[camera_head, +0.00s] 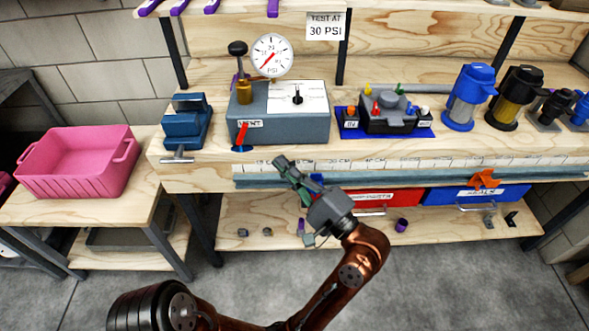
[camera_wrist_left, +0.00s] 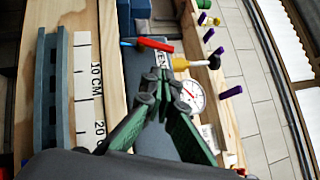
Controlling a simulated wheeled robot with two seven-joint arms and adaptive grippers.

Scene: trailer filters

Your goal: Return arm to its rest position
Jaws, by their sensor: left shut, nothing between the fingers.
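My left gripper (camera_head: 287,168) is in front of the workbench, just below the front face of the test box. Its green fingers are shut and empty. In the left wrist view my left gripper (camera_wrist_left: 158,78) shows its fingertips together, with the bench edge and gauge beyond. My brown left arm (camera_head: 365,255) reaches up from the bottom of the head view, bent at the elbow. My right gripper is not in either view.
The test box (camera_head: 270,125) with a pressure gauge (camera_head: 271,55) and red-handled valve (camera_head: 243,134) stands behind the gripper. A blue vise (camera_head: 187,122) is to its left. A pink bin (camera_head: 75,165) sits on the left side table. Red (camera_head: 376,200) and blue (camera_head: 475,195) drawers are under the bench.

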